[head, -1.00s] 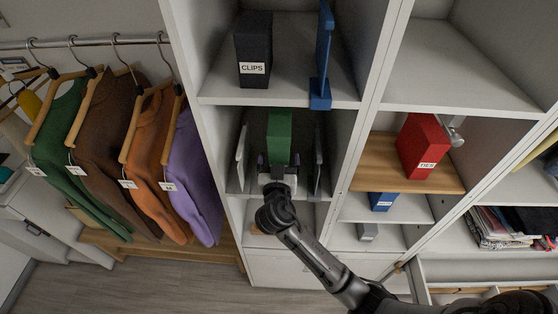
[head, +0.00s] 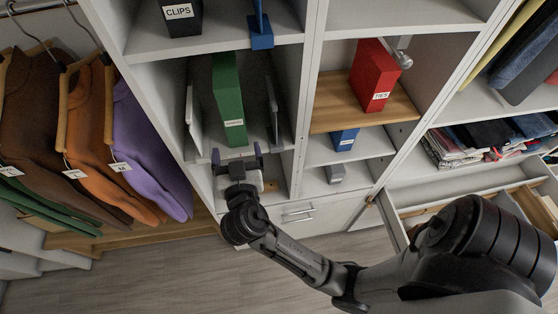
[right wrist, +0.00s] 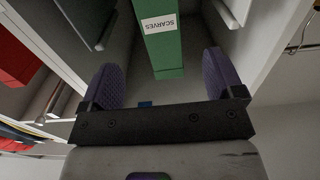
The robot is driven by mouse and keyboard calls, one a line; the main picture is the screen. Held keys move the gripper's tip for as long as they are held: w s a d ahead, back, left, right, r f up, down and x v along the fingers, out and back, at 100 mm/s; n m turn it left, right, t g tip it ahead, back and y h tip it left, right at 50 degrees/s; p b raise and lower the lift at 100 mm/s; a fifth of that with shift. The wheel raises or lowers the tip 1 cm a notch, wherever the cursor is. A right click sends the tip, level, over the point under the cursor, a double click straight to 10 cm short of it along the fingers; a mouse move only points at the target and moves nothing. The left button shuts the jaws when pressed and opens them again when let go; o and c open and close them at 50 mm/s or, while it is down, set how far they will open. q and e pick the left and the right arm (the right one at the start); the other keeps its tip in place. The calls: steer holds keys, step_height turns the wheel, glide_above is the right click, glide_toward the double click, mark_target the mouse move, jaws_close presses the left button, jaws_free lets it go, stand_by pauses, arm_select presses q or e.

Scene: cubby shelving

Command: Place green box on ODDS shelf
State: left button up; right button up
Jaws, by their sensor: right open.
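The green box (head: 229,100) stands upright in a cubby below the shelf with the CLIPS box. In the right wrist view the green box (right wrist: 163,45) shows a white label reading SCARVES. Thin upright panels stand on both sides of it, apart from it. My right gripper (head: 237,155) is open and empty in front of the cubby, its fingers short of the box's lower end. The wrist view shows a gap between the fingers and the box. No ODDS label is readable in these frames. My left gripper is not in view.
The black CLIPS box (head: 182,14) and a blue bookend (head: 261,30) are on the shelf above. A red box labelled TIES (head: 374,75) stands on a wooden shelf to the right, with a small blue box (head: 344,139) below. Hanging sweaters (head: 146,150) are at the left.

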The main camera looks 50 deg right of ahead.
steer(key=s+f+n+g+y, duration=0.6)
steer(key=s+f, duration=0.4)
steer(key=f, duration=0.6)
steer(key=s+a+f+n+g+y, duration=0.1)
steer(key=s+f+n+y, duration=0.1)
steer(key=s, duration=0.4)
steer(key=s+a+f+n+g+y, duration=0.2)
steer(key=s+f+y, duration=0.1)
steer(key=s, duration=0.4)
steer(key=shift+s+a+f+n+y, duration=0.15)
steer(key=shift+f+n+y, duration=0.25)
steer(key=shift+y, duration=0.5)
